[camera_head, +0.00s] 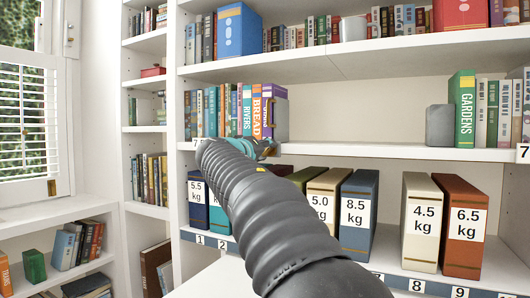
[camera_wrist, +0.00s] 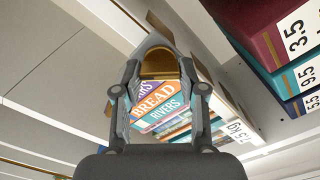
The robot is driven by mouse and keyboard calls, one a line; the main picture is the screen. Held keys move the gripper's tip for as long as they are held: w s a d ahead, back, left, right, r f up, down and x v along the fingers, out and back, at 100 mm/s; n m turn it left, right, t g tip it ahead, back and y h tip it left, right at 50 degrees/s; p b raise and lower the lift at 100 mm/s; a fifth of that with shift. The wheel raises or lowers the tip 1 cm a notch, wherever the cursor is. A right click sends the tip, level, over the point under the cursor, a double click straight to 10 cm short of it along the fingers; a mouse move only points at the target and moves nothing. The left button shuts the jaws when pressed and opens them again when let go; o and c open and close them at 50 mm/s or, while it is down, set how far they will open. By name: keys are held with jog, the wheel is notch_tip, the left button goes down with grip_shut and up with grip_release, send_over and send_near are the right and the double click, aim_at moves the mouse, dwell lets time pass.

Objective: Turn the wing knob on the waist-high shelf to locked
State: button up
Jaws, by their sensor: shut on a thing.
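My gripper (camera_head: 264,149) is at the front edge of the middle shelf (camera_head: 380,151), just below the right end of a row of books. In the wrist view my gripper (camera_wrist: 159,75) has its two fingers closed about a brass-coloured piece (camera_wrist: 158,64), which I take to be the wing knob. In the head view my arm and gripper hide most of the knob. Its angle and any lock marks cannot be read.
Books (camera_head: 240,110), one marked BREAD, stand above my gripper beside a grey bookend (camera_head: 281,119). Weight-labelled binders (camera_head: 358,212) stand on the shelf below. The middle shelf is bare up to another grey bookend (camera_head: 440,125). A window (camera_head: 25,120) is at left.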

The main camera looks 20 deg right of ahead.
jog(key=shift+f+n+p, duration=0.15)
jog(key=shift+n+p, duration=0.85)
jog(key=shift+n, duration=3.3)
jog(key=o, duration=1.1)
jog(key=shift+o, duration=0.2)
jog(key=v, duration=1.2)
